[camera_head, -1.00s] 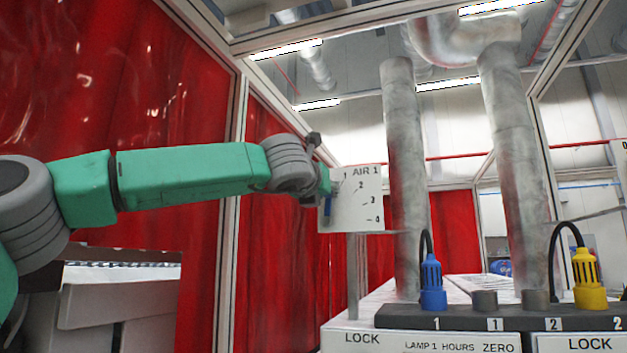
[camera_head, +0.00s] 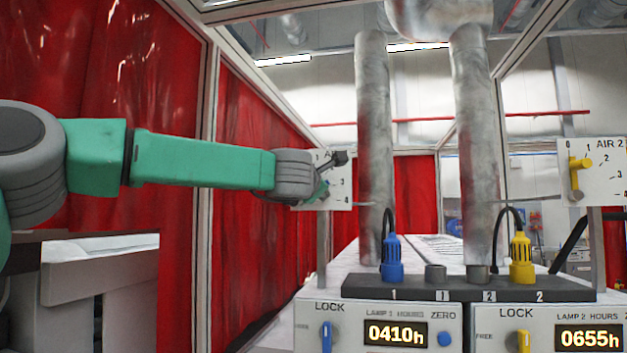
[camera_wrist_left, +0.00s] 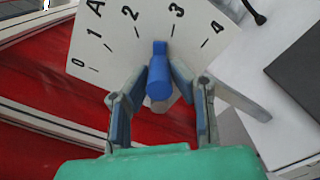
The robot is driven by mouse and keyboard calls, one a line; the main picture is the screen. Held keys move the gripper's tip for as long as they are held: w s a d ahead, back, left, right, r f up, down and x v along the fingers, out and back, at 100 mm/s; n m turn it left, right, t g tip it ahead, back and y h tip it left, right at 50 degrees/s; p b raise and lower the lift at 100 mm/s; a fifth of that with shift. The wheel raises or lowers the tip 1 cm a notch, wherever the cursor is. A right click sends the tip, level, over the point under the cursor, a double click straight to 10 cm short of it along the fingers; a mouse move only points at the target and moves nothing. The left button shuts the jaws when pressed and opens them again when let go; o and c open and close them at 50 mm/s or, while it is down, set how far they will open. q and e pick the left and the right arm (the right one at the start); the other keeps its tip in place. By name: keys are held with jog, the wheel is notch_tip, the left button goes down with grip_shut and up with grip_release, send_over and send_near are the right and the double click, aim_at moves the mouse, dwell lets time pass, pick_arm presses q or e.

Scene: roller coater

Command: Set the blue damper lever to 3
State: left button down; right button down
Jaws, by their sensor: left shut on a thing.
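The blue damper lever (camera_wrist_left: 159,75) sits on a white dial plate (camera_wrist_left: 105,60) marked 0 to 4. In the left wrist view its narrow end points between the 2 and 3 marks, nearer 3. My left gripper (camera_wrist_left: 163,95) is shut on the lever, with one finger on each side. Only a little of the blue lever shows there. My right gripper is not in view.
A yellow lever (camera_head: 580,165) on the AIR 2 plate (camera_head: 608,180) stands at the right. Blue (camera_head: 392,260) and yellow (camera_head: 521,258) plugs sit on a dark strip (camera_head: 445,291) above the lamp panels. A metal duct (camera_head: 374,140) rises just right of the blue lever's plate.

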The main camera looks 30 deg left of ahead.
pick_arm(q)
jog(key=shift+w+d+f+m, duration=0.15)
jog(key=shift+f+m, duration=0.3)
jog(key=shift+m, duration=0.45)
jog(key=c, duration=1.4)
grip_release()
jog(key=shift+w+f, duration=0.1)
